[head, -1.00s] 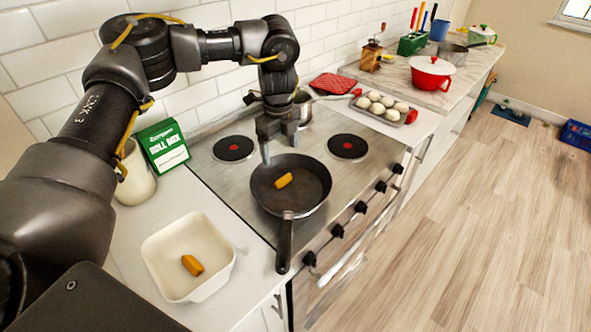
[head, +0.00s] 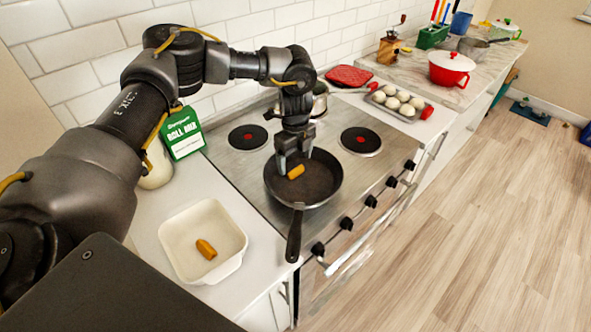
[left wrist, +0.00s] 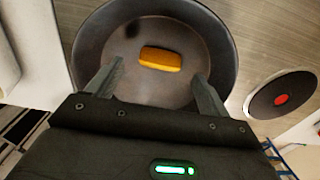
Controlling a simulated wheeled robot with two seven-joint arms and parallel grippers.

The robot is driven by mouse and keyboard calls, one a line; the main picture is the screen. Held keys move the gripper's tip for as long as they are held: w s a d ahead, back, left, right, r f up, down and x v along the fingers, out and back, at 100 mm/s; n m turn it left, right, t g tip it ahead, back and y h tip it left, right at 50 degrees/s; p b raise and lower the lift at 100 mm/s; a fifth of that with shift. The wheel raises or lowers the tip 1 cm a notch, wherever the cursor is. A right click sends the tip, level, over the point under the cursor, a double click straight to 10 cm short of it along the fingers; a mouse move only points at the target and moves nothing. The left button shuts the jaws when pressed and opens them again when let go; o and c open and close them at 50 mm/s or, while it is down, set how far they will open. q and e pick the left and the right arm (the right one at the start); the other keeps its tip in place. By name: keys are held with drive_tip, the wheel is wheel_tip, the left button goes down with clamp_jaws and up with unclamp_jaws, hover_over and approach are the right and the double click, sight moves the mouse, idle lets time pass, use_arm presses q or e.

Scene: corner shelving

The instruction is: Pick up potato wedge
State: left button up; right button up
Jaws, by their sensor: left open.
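One orange-brown potato wedge (head: 296,171) lies in the dark frying pan (head: 322,185) on the stove. It also shows in the left wrist view (left wrist: 160,58), ahead of and between the two fingers. A second potato wedge (head: 206,249) lies in the white square dish (head: 172,246) on the counter at the left. My left gripper (head: 290,170) is over the pan, close to the wedge there. In the left wrist view its fingers (left wrist: 160,78) are apart, with nothing held between them. My right gripper is not in view.
The pan's handle (head: 294,235) points toward the stove's front edge. A pot (head: 320,100) stands behind my left gripper. A green box (head: 183,134) and a pale jar (head: 157,168) stand left of the stove. A tray of several pale round items (head: 398,101) lies beyond the stove.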

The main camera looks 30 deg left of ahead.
use_arm(q)
wheel_tip(320, 180, down, 4)
drive_tip(key=shift+r+p, duration=0.25)
drive_tip(key=shift+p, duration=0.25)
drive_tip(key=c, duration=1.1)
drive_tip(key=shift+o, duration=0.2)
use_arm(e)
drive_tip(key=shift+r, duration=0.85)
use_arm(q)
drive_tip(key=shift+r, duration=0.1)
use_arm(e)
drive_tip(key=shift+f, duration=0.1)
